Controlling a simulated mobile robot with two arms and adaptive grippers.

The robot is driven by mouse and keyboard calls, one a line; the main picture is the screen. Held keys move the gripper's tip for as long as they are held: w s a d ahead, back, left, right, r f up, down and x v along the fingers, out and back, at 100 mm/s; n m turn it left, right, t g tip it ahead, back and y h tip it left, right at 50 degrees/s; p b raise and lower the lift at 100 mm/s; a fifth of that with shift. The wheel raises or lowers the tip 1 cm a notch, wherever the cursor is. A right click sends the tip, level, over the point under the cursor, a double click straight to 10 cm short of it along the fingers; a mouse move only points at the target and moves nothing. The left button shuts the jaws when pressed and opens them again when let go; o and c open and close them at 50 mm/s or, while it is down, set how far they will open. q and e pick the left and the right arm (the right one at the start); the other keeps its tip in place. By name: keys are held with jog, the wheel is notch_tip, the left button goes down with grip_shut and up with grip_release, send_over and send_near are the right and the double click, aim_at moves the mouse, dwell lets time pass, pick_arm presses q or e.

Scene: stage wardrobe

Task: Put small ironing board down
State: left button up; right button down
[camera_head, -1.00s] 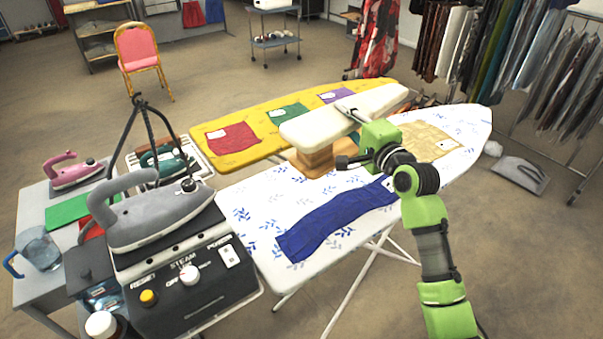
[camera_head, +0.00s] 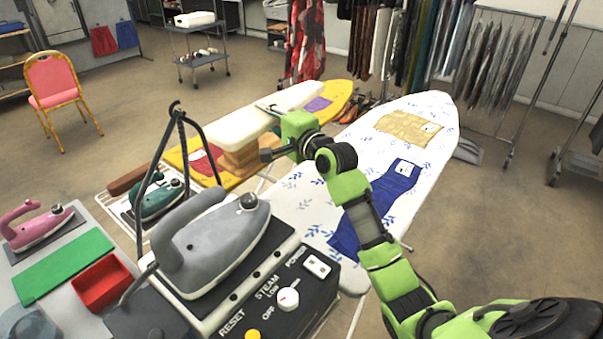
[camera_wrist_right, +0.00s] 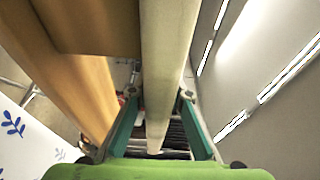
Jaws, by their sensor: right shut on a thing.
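The small ironing board has a long cream padded top (camera_head: 262,116) on a light wooden base (camera_head: 242,160). In the head view it is upright, in front of the yellow ironing board (camera_head: 345,92) and partly covering it. I cannot tell whether its base touches anything. My right gripper (camera_head: 268,108) is shut on the edge of the cream top. In the right wrist view, the two fingers (camera_wrist_right: 160,110) stand on either side of the cream top (camera_wrist_right: 168,60), with the wooden base (camera_wrist_right: 85,75) to the left. My left gripper is not in view.
A white leaf-patterned ironing board (camera_head: 430,115) holds a blue cloth (camera_head: 400,180) and a tan cloth (camera_head: 408,128). A grey steam iron (camera_head: 215,245) on its black station stands close in front. A teal iron (camera_head: 155,195) sits on a rack at left.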

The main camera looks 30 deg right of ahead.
pick_arm(q)
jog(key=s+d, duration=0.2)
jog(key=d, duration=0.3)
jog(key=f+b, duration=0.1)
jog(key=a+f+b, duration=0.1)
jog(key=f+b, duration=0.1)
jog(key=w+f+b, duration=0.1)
jog(key=b, duration=0.1)
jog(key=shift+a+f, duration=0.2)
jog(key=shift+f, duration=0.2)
pick_arm(e)
jog(key=s+d+f, duration=0.2)
jog(key=d+f, duration=0.4)
jog(key=d, duration=0.1)
jog(key=s+d+f, duration=0.2)
jog(key=d+f, duration=0.4)
jog(key=d, duration=0.1)
jog(key=shift+s+f, duration=0.2)
jog(key=shift+s, duration=0.05)
jog(key=shift+d, duration=0.1)
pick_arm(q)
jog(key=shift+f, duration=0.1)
pick_arm(e)
jog(key=c, duration=1.9)
grip_release()
jog(key=shift+f, duration=0.25)
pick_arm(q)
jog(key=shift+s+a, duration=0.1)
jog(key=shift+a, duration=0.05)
